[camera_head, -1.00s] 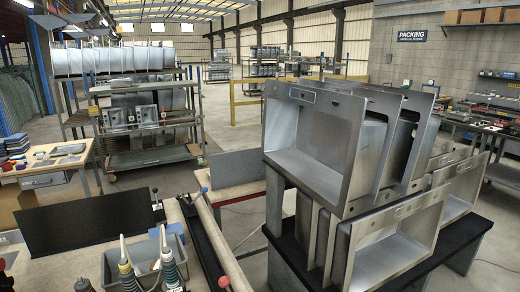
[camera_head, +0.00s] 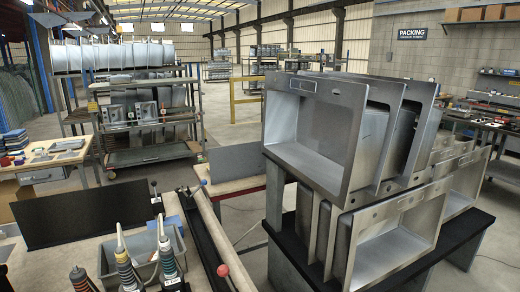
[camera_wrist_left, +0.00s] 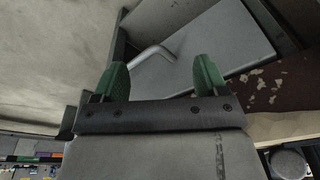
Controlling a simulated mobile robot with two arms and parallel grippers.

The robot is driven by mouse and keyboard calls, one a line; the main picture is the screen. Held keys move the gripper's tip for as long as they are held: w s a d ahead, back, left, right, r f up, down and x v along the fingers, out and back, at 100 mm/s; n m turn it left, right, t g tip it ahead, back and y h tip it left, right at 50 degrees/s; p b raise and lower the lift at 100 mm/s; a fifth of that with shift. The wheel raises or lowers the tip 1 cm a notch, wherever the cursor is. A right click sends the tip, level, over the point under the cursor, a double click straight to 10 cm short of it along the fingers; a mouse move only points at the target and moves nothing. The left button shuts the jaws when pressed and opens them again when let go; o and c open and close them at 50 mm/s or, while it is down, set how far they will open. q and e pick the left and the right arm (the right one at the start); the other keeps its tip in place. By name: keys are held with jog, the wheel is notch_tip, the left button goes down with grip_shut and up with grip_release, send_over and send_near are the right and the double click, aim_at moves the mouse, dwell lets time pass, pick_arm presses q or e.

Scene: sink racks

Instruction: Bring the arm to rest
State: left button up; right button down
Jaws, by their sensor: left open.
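My left gripper (camera_wrist_left: 161,79) shows in the left wrist view with its two green fingertips wide apart. Nothing is held between them. A grey flat panel with a bent light metal handle (camera_wrist_left: 153,54) lies beyond the fingers; I cannot tell how far away it is. Neither of my grippers shows in the head view, and my right gripper is in no view.
Steel sinks (camera_head: 315,125) are stacked on a dark-topped stand (camera_head: 455,240) at the right. At the left front, a grey bin (camera_head: 143,272) and upright hand tools (camera_head: 124,268) stand near a dark panel (camera_head: 85,213). A long roller (camera_head: 220,240) lies beside them.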

pick_arm(q)
jog(key=s+a+f+b, duration=0.1)
jog(key=s+f+b, duration=0.1)
jog(key=s+f, duration=0.6)
jog(key=s+a+f+g+b, duration=0.1)
jog(key=s+a+f+b, duration=0.1)
jog(key=s+f, duration=0.7)
notch_tip(320, 180, down, 8)
jog(key=shift+r+g+b, duration=0.1)
jog(key=shift+g+b, duration=0.2)
jog(key=shift+b, duration=0.15)
jog(key=shift+s, duration=0.25)
jog(key=shift+c, duration=0.2)
